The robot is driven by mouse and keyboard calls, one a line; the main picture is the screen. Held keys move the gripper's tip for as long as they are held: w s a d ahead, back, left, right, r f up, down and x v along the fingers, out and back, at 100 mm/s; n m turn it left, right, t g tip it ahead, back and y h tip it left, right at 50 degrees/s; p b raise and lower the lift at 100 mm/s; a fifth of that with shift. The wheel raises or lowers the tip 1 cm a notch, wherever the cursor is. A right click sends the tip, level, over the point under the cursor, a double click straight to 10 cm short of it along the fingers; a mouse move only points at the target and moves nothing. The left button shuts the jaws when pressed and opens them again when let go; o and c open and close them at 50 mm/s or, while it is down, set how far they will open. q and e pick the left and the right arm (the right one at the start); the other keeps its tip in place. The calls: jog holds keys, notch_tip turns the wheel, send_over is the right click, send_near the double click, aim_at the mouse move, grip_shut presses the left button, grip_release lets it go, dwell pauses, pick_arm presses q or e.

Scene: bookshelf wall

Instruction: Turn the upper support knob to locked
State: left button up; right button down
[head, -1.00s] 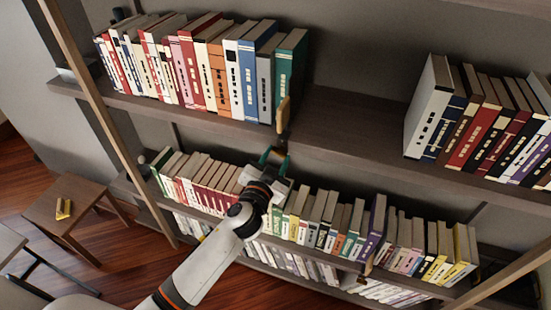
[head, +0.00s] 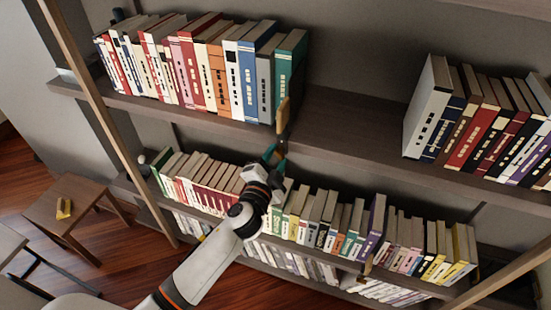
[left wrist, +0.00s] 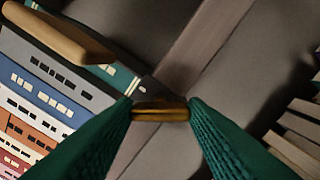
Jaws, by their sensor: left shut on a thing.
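The upper support knob (left wrist: 160,112) is a small wooden-brown bar between my green fingertips in the left wrist view. My left gripper (left wrist: 160,110) is shut on it, with one fingertip at each end. In the head view my left gripper (head: 276,153) is at the front edge of the upper shelf, below the teal book, and mostly hides the knob. An upright wooden piece (head: 283,117) stands just above, beside the teal book (head: 291,75); it also shows at the upper left of the left wrist view (left wrist: 60,32). My right gripper is not in view.
Books fill the left of the upper shelf (head: 340,125), whose middle is bare. More books (head: 485,125) stand at its right. A full lower row of books (head: 330,220) lies close below my left gripper. A wooden stool (head: 75,205) stands at the left.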

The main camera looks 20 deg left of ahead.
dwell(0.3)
pick_arm(q)
jog(key=o, duration=1)
jog(key=shift+s+a+b, duration=0.2)
jog(key=shift+s+b, duration=1.4)
jog(key=shift+s, duration=4.4)
